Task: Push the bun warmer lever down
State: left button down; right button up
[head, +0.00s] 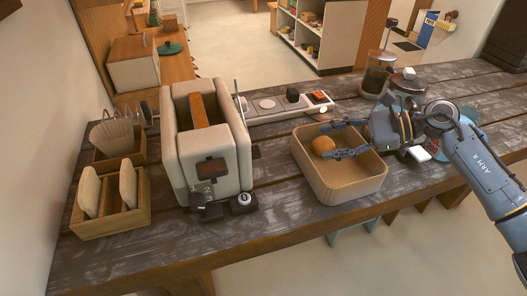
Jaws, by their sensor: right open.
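The bun warmer (168,150) is a cream, toaster-like box on the dark plank table, left of the middle. A brown piece (197,110) shows in its top slot. A dark brown tab (212,168), which looks like the lever, sits high on its front face. My left gripper is out of view.
The tan basket (346,192) stands near the table's front edge. Left of the warmer is a wooden holder (122,220) with pale slices. A white strip (268,104) with small items lies behind. Glass jars (376,75) stand behind my right arm. Bare planks separate warmer and basket.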

aim_at(255, 153)
jog(key=s+a+n+g+p, duration=0.1)
jog(key=a+n+p, duration=0.2)
jog(key=a, duration=0.4)
jog(key=s+a+n+g+y+p, duration=0.1)
jog(key=a+n+g+p, duration=0.1)
jog(key=a, duration=0.6)
jog(key=shift+s+f+n+p, duration=0.2)
jog(key=shift+s+n+p, duration=0.15)
jog(key=shift+n+p, duration=0.25)
jog(key=shift+a, duration=0.1)
grip_shut()
